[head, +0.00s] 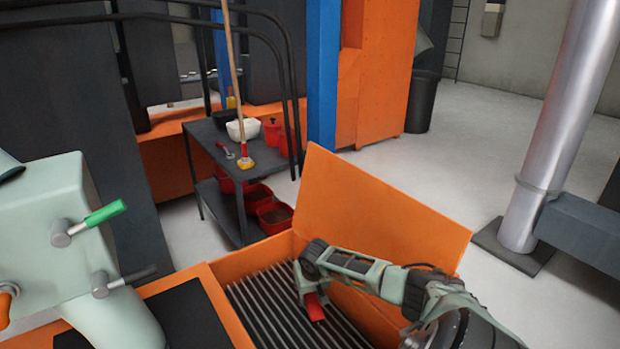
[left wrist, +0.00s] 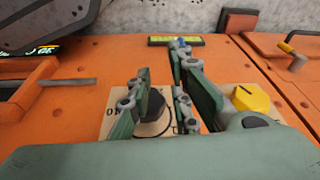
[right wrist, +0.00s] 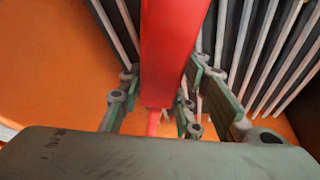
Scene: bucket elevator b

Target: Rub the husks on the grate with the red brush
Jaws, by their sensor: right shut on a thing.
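The red brush (head: 315,307) is in my right gripper (head: 308,292), over the grate (head: 262,302) of the orange bin. In the right wrist view, the red brush (right wrist: 172,50) runs between the shut fingers of my right gripper (right wrist: 158,105), with the grate bars (right wrist: 270,45) behind it. Its bristles are hidden, and I cannot tell whether it touches the bars. I cannot make out husks on the grate. In the left wrist view, my left gripper (left wrist: 162,105) is open, its fingers apart in front of a black knob (left wrist: 152,112) on an orange panel.
An orange lid (head: 375,210) stands raised behind the grate. A dark table (head: 205,135) holds a white bowl (head: 242,129) and red containers. A steel pipe (head: 560,120) stands at the right. A yellow knob (left wrist: 250,98) is on the panel near my left gripper.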

